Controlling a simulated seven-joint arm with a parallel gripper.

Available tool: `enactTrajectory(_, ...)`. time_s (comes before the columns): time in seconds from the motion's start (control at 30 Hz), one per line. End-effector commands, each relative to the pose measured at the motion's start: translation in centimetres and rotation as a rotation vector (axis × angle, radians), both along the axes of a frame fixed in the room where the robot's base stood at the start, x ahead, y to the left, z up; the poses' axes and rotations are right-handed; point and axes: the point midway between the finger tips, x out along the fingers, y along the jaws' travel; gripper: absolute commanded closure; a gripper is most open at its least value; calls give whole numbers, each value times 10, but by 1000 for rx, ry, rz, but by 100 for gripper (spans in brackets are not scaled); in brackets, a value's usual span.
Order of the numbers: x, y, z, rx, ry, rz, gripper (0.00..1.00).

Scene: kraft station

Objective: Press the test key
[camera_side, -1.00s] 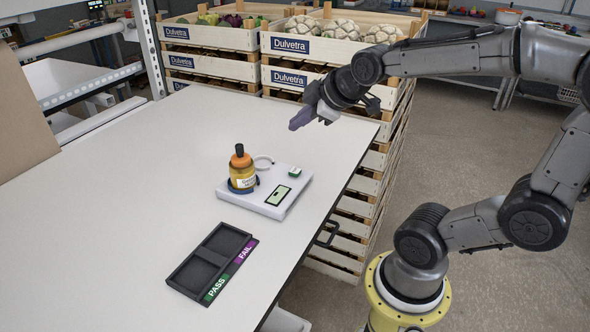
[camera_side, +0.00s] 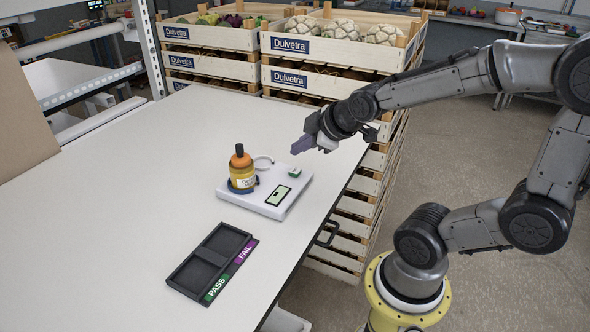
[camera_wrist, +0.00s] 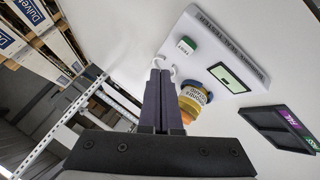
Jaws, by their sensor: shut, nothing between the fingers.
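The test key (camera_side: 295,173) is a small green-and-white key on the white tester (camera_side: 285,209), near its back right corner. It also shows in the wrist view (camera_wrist: 187,45). A bottle with an amber body and orange top (camera_side: 242,172) stands upright on the tester's round dark pad, beside a grey display (camera_side: 278,195). My gripper (camera_side: 298,149) is shut and empty, in the air above and a little behind the key, not touching it. In the wrist view my gripper's closed fingers (camera_wrist: 160,70) point toward the tester, with the bottle partly hidden behind them.
A dark two-compartment tray (camera_side: 210,262) with PASS and FAIL labels lies in front of the tester, both compartments empty. Stacked wooden crates (camera_side: 318,51) stand behind the table (camera_side: 140,170). The table's left side is clear.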

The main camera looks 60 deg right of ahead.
Motion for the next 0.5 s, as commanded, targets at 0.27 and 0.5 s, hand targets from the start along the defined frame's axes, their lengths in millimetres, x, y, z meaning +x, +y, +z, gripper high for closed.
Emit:
enactTrajectory(0.27,0,0,-23,0,1,-1,100)
enactTrajectory(0.5,0,0,-26,0,-1,0,100)
